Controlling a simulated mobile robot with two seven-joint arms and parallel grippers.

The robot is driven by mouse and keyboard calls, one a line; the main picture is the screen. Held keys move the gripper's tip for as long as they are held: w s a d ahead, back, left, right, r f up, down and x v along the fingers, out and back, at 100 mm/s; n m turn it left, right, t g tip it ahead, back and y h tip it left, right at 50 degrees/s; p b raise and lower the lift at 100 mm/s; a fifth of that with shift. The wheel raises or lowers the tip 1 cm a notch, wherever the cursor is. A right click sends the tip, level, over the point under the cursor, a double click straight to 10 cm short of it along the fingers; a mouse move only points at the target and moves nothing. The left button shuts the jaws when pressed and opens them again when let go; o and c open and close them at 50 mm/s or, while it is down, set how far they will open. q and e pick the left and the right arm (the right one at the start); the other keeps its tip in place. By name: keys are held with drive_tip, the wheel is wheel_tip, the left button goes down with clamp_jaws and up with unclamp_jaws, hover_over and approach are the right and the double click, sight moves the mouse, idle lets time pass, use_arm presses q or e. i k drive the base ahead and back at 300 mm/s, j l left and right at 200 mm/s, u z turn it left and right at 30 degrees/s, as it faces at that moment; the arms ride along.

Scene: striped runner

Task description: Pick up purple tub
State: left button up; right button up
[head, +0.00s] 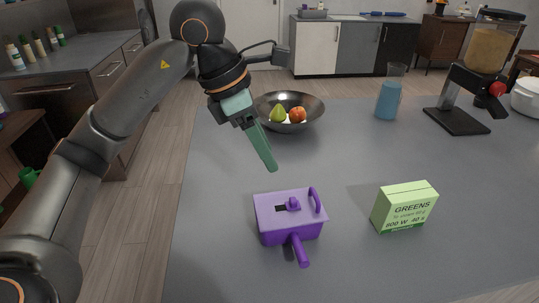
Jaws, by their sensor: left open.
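The purple tub (281,229) stands on the grey table in the head view, near the front middle. It is box-shaped, with a lid that has a small knob and dark slot, a loop handle on its right side and a bar handle pointing toward the front. My left gripper (268,164) has green fingers and hangs in the air above and behind the tub, apart from it. It is open and holds nothing. The fingers overlap from this angle, so the gap between them is not clear. My right gripper is not in view.
A green GREENS box (404,208) stands right of the tub. Behind are a dark bowl (307,123) with a pear (278,114) and an apple (297,115), a blue cup (388,101), and a dispenser (463,112). Bare table surrounds the tub.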

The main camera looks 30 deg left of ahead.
sight(294, 235)
drive_tip(key=k, duration=1)
